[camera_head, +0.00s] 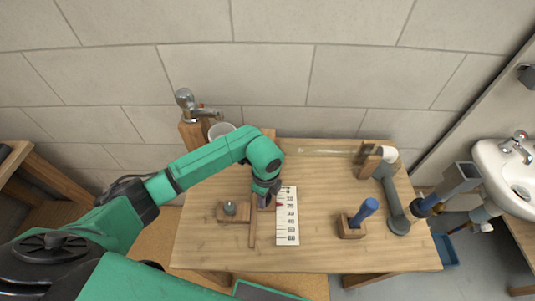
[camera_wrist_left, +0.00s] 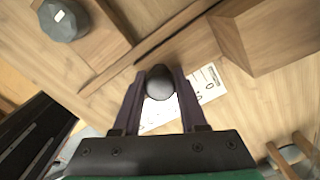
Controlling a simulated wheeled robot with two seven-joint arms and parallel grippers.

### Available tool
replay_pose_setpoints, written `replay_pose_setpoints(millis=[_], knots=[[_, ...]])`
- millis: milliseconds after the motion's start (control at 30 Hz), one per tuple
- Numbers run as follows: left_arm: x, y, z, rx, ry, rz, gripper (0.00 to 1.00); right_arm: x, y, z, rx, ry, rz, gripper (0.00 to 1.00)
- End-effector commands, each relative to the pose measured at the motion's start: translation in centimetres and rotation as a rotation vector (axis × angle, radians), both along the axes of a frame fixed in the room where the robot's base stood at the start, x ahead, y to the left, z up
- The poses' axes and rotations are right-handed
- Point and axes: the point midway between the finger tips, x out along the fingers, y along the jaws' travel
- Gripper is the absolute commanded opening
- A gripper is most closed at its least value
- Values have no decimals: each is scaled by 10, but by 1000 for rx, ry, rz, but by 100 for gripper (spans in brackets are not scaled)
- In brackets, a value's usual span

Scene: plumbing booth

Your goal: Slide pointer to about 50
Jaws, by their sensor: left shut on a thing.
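A white scale card (camera_head: 287,222) with printed numbers lies on the wooden table, its numbers rising toward the front edge. A narrow wooden rail (camera_head: 252,228) runs along its left side. My left gripper (camera_head: 268,198) is over the rail beside the card's upper part. In the left wrist view my left gripper (camera_wrist_left: 160,90) is shut on a dark rounded knob (camera_wrist_left: 160,82), which I take as the pointer's knob. A small red tip (camera_head: 279,205) shows beside the card's upper numbers; the rest of the pointer is hidden. The card is partly covered in the wrist view (camera_wrist_left: 207,82).
A wooden block with a grey knob (camera_head: 230,208) stands left of the rail. A blue-handled thing (camera_head: 364,212) stands in a wooden holder (camera_head: 350,228) at the right. The table between card and holder is clear.

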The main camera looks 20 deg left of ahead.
Motion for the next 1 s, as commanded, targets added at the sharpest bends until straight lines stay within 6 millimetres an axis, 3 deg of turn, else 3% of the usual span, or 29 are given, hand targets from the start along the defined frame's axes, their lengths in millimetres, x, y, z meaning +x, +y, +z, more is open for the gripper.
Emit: replay_pose_setpoints(millis=[1000], knots=[[-51,-13,0,0,5,-2,0,0,0,28,1,0,1,50]])
